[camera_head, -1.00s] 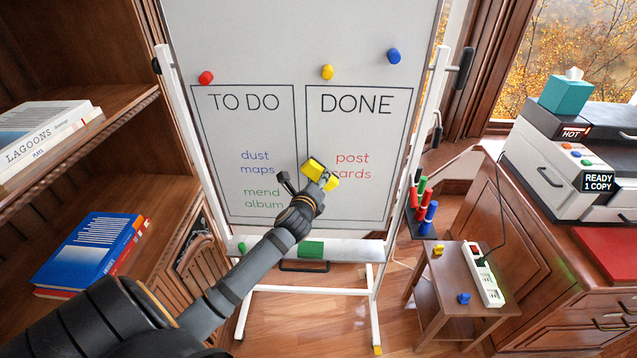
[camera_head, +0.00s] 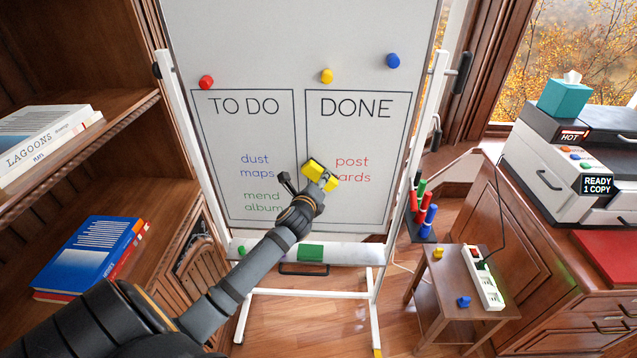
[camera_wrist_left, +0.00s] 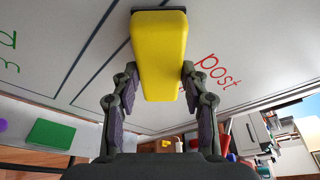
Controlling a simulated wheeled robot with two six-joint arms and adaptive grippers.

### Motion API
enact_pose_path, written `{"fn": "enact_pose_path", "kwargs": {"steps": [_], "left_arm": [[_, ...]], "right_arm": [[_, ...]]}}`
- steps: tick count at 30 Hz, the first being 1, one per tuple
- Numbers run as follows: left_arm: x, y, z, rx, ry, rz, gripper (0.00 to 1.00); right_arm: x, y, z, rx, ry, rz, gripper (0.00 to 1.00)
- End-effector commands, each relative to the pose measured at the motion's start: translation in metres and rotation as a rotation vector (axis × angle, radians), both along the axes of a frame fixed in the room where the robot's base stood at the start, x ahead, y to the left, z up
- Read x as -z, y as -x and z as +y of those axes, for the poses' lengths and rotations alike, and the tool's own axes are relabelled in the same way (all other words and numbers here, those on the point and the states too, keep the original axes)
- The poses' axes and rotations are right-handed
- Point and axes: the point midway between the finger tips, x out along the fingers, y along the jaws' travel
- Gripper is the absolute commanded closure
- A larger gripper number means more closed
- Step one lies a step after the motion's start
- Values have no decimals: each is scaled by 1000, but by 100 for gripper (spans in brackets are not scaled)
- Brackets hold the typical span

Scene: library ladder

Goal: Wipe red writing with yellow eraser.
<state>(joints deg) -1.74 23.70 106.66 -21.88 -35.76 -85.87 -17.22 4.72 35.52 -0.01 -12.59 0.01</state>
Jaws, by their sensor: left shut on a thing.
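My left gripper (camera_head: 317,183) is shut on the yellow eraser (camera_head: 313,171), in front of the whiteboard's DONE box near its left line. In the left wrist view the yellow eraser (camera_wrist_left: 158,45) sits between both fingers of the gripper (camera_wrist_left: 158,80), its dark pad edge toward the board. I cannot tell whether the pad touches the board. The red writing (camera_head: 352,168) reads "post" and "ards", with the start of the second word hidden behind the eraser. In the wrist view the red "post" (camera_wrist_left: 217,70) lies right of the eraser. My right gripper is not in view.
The TO DO box holds blue writing (camera_head: 256,166) and green writing (camera_head: 264,202). A green eraser (camera_head: 310,253) lies on the board's tray. Red, yellow and blue magnets sit above the boxes. A marker holder (camera_head: 421,230) and small side table (camera_head: 440,288) stand right of the board.

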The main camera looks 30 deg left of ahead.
Motion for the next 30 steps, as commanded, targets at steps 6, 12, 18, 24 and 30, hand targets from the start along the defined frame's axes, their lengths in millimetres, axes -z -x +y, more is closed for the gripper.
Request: {"fn": "enact_pose_path", "kwargs": {"steps": [6,12,18,24,30], "left_arm": [[-1,-4,2,1,-1,-2,81],[-1,-8,-6,0,5,-2,81],[-1,-18,-24,0,4,-1,81],[-1,-22,-32,1,0,-1,81],[-1,-27,-38,0,3,-2,81]], "right_arm": [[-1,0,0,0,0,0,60],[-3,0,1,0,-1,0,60],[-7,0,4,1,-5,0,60],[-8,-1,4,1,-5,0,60],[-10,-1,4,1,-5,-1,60]]}}
